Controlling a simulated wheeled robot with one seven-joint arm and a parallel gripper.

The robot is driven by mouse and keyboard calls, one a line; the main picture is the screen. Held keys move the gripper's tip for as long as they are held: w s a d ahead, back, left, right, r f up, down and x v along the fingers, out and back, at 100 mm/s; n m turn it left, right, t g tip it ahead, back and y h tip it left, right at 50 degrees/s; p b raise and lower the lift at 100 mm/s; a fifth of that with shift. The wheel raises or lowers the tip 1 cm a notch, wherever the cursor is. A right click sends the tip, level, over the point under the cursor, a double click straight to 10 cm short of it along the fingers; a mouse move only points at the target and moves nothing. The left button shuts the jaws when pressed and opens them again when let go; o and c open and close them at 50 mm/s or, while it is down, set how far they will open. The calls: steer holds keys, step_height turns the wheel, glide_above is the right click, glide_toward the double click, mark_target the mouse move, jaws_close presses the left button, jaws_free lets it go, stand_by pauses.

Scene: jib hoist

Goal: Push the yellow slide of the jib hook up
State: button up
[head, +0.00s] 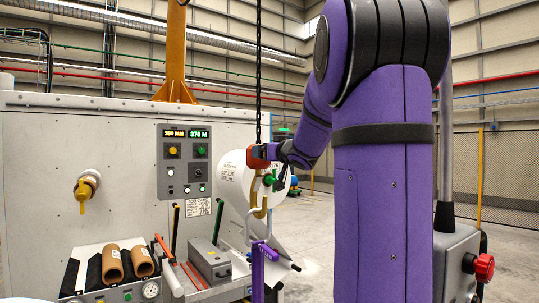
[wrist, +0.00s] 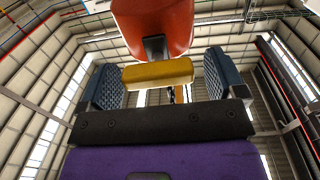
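The jib hook hangs on a dark chain (head: 258,70) in the head view, with an orange-red block (head: 258,157) and a yellow-tan hook (head: 261,212) below it. In the wrist view the orange block (wrist: 153,25) is at the top, and the yellow slide (wrist: 157,73) is a bar just below it on a dark stem. My gripper (wrist: 163,78) is open, with one finger on each side of the slide. A gap shows at the right finger; whether the left finger touches it I cannot tell. In the head view my gripper (head: 284,153) is at the block's right, partly hidden.
A white roll (head: 232,170) is behind the hook. A grey machine with a control panel (head: 186,160) fills the left. A grey box with a red knob (head: 484,267) is at the right. Floor shows clear behind.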

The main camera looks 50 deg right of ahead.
steer(key=shift+s+f, duration=0.1)
steer(key=v, duration=1)
steer(key=shift+s+a, duration=0.15)
steer(key=shift+s, duration=0.15)
steer(key=s+a+f+m+g+h, duration=0.1)
steer(key=a+f+g, duration=0.25)
steer(key=a, duration=0.45)
steer(key=s+a+f+g, duration=0.2)
steer(key=a+f, duration=0.3)
steer(key=a, duration=0.3)
steer(key=s+a+f+n+g+y, duration=0.2)
steer(key=s+a+f, duration=0.3)
steer(key=a, duration=0.3)
steer(key=s+a+f+n+g+y, duration=0.2)
steer(key=s+a+f+g+y, duration=0.2)
steer(key=s+a+f, duration=0.2)
steer(key=shift+s+a, duration=0.55)
steer(key=shift+a, duration=0.45)
steer(key=shift+g, duration=0.25)
